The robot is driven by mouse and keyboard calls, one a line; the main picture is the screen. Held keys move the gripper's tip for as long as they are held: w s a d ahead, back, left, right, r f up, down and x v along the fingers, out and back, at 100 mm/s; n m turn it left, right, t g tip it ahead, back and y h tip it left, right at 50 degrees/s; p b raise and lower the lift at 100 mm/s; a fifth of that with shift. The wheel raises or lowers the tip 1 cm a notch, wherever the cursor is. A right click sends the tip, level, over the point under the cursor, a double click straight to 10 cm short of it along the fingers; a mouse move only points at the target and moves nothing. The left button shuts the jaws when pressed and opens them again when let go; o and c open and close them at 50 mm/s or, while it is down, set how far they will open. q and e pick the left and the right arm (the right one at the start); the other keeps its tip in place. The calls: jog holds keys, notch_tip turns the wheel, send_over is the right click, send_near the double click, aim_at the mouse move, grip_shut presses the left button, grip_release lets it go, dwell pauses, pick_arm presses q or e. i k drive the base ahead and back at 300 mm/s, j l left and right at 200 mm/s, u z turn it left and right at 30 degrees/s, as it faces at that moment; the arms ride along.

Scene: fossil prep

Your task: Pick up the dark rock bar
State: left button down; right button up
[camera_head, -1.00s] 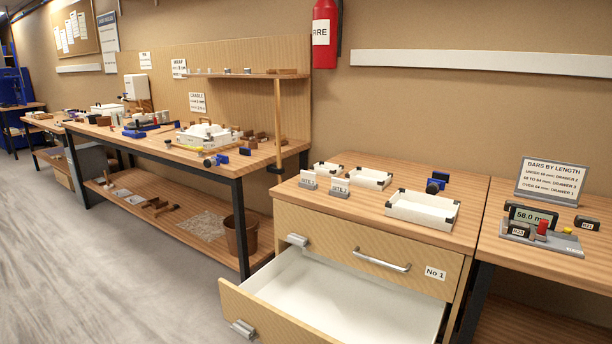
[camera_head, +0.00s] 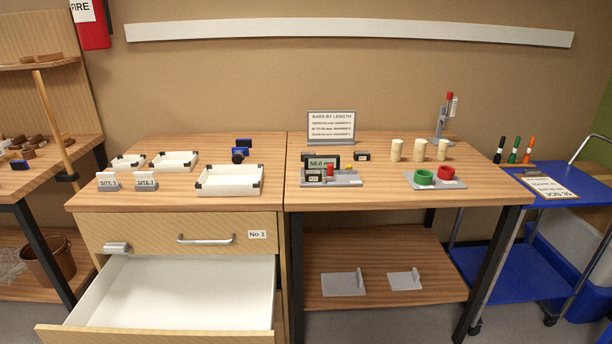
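I cannot clearly make out a dark rock bar. The candidates are small dark blocks at the grey measuring device (camera_head: 345,181), whose display (camera_head: 323,163) reads 58.0 mm. One dark block with a pale label (camera_head: 313,176) is at the device's front left, and another (camera_head: 362,156) lies behind it to the right. Both look like labelled tags, but they are too small to be sure. Neither of my grippers is in view.

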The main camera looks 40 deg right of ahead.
aim_at(311, 175)
jog(key=i+l, duration=0.1)
jog(key=l, duration=0.45)
jog(key=i+l, duration=0.1)
jog(key=l, duration=1)
jog(key=i, duration=0.05)
